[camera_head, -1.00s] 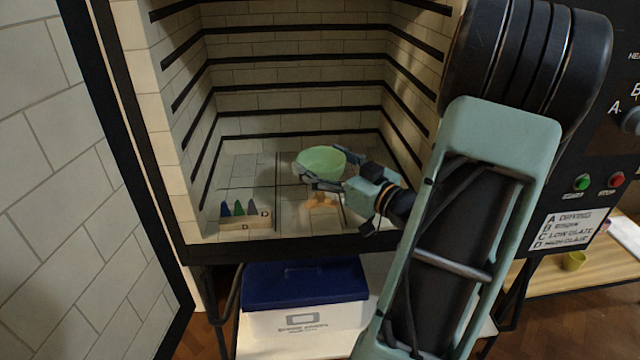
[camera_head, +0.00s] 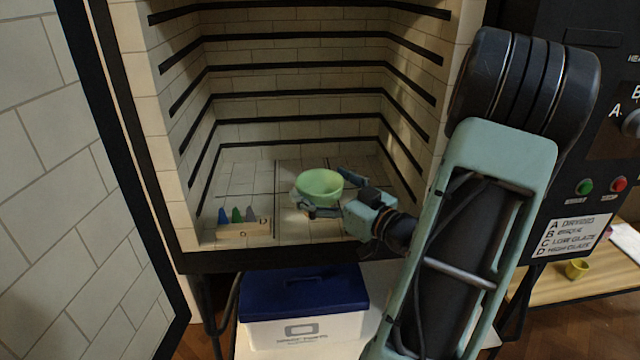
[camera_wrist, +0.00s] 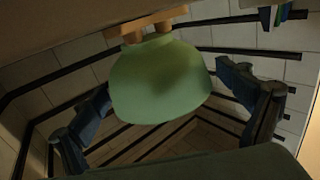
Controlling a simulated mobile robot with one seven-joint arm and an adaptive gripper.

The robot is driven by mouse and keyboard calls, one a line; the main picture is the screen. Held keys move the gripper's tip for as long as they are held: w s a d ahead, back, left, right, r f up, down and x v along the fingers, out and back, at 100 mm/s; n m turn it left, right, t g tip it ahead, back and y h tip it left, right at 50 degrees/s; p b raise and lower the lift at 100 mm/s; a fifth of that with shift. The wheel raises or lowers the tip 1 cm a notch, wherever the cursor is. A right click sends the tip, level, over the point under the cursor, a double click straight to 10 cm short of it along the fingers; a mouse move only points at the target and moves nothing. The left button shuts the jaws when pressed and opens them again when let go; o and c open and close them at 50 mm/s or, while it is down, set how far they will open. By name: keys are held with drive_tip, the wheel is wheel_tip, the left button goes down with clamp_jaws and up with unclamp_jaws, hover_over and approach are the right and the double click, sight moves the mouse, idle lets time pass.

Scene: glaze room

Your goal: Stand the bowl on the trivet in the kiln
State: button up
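The pale green bowl (camera_head: 320,186) is upright low inside the kiln, right of centre on the floor tiles. In the wrist view the bowl (camera_wrist: 160,85) appears to rest on the tan pegs of the trivet (camera_wrist: 150,24). The trivet is mostly hidden behind the bowl and my fingers in the head view. My gripper (camera_head: 328,190) reaches in from the right, with one finger on each side of the bowl. The fingers are spread, and the wrist view shows gaps between them and the bowl.
A block with blue, green and grey cones (camera_head: 238,218) stands on the kiln floor to the left. The kiln door (camera_head: 60,190) is open at the left.

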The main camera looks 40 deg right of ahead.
drive_tip(key=shift+r, duration=0.25)
drive_tip(key=s, duration=0.4)
drive_tip(key=s+p, duration=0.1)
drive_tip(key=s, duration=0.3)
drive_tip(key=s+d+p, duration=0.1)
drive_tip(key=s, duration=0.3)
drive_tip(key=shift+f, duration=0.1)
